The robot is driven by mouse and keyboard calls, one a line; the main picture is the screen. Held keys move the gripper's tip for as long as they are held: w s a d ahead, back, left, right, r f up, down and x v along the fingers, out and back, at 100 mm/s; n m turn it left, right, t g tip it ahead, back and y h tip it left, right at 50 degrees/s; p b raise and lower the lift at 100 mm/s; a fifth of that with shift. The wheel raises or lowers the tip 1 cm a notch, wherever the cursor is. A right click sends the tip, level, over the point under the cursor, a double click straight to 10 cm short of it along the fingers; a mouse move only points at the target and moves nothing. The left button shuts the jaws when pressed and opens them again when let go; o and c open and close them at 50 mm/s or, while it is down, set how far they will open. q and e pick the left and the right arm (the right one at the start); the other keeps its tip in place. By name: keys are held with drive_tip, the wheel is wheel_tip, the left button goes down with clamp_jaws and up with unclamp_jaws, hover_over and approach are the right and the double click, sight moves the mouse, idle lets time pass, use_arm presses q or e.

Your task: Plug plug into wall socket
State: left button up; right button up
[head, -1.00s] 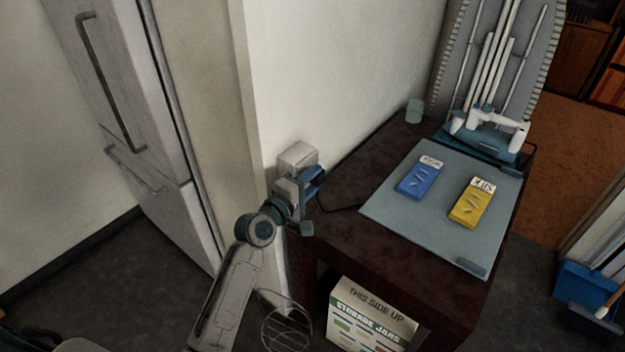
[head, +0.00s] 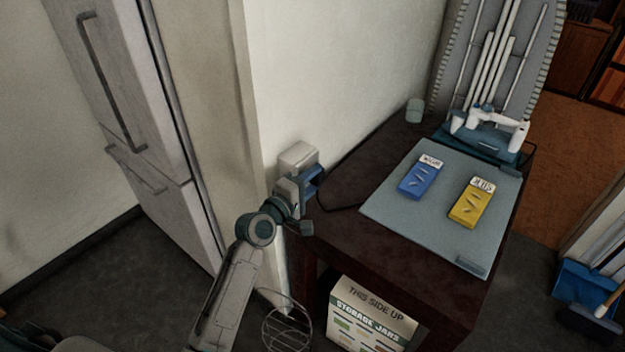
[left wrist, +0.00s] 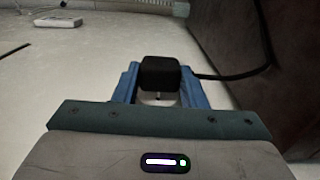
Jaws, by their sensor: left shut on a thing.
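My left gripper (head: 312,186) is at the wall beside the near left corner of the dark table. In the left wrist view its blue fingers (left wrist: 158,88) are shut on the black plug (left wrist: 160,73). A small bright prong shows on the plug, and its black cord (left wrist: 225,76) runs off to the right. A flat white fitting (left wrist: 58,22), which looks like the wall socket, is at the upper left of the left wrist view, apart from the plug. I cannot make out the socket in the head view. My right gripper is not in view.
The dark table (head: 350,240) bears a grey mat (head: 400,215) with a blue packet (head: 419,181) and a yellow packet (head: 470,205). A storage-jars box (head: 368,318) and a wire basket (head: 287,325) are below. A fridge (head: 135,120) stands left. The pale wall (head: 330,70) is bare above the gripper.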

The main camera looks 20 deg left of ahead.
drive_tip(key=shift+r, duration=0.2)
use_arm(q)
drive_tip(key=shift+w+a, duration=0.25)
drive_tip(key=shift+a, duration=0.3)
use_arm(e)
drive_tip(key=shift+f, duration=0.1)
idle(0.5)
use_arm(q)
drive_tip(key=o, duration=1)
drive_tip(key=v, duration=1.1)
drive_tip(key=shift+d+r, duration=0.1)
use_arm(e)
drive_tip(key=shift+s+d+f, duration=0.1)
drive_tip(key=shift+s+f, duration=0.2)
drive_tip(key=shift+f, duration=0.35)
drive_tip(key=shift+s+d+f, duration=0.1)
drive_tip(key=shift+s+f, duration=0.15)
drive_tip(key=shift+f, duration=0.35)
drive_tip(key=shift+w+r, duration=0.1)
